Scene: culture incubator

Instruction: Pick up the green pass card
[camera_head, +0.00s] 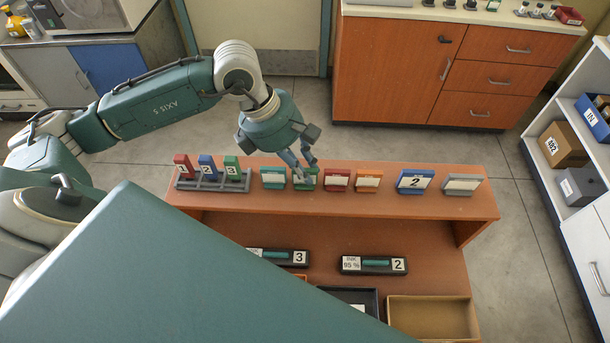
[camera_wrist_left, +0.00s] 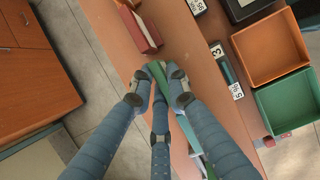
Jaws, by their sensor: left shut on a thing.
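The green pass card (camera_head: 313,183) stands in the row on the raised shelf of the wooden desk, between a teal card (camera_head: 272,178) and a dark red card (camera_head: 337,181). My left gripper (camera_head: 304,173) reaches down onto it from behind and is shut on it; the fingers cover part of its face. In the left wrist view the green card (camera_wrist_left: 158,70) shows between the fingertips, with the red card (camera_wrist_left: 141,29) apart from it. I cannot tell whether the card is clear of the shelf. My right gripper is not in view.
An orange card (camera_head: 368,181), a blue card marked 2 (camera_head: 414,181) and a grey card (camera_head: 462,185) stand to the right. A grey rack (camera_head: 213,186) with red, blue and green tags stands left. Trays (camera_head: 432,303) and labelled black holders (camera_head: 373,265) lie lower down.

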